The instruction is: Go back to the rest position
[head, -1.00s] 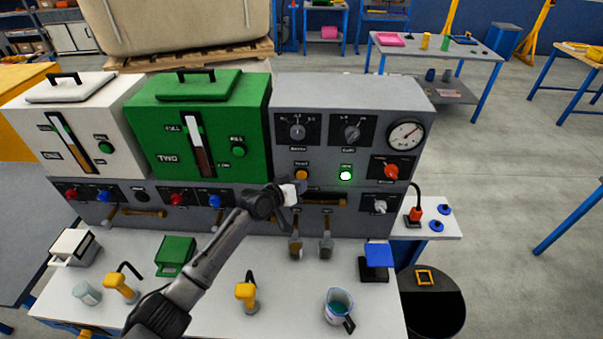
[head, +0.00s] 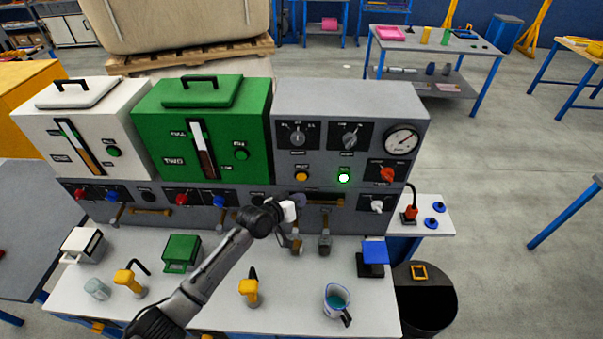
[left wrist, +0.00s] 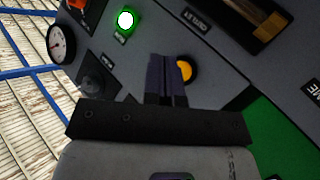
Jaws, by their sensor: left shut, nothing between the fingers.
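My left gripper (head: 296,203) is in front of the grey control panel (head: 347,100), below the yellow button (head: 301,177) and the lit green button (head: 343,178). In the left wrist view its fingers (left wrist: 166,78) are together with nothing between them. They point at the panel near the yellow button (left wrist: 184,70), and the lit green button (left wrist: 125,19) shows further up. I cannot tell from the views how far the fingertips are from the panel. My right gripper is not in view.
The white bench (head: 225,313) carries a green box (head: 182,252), yellow-handled tools (head: 249,291), a cup with teal contents (head: 337,300) and a blue-topped block (head: 374,253). White (head: 70,125) and green (head: 205,130) tanks stand left of the panel. A black bin (head: 428,305) stands at the right.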

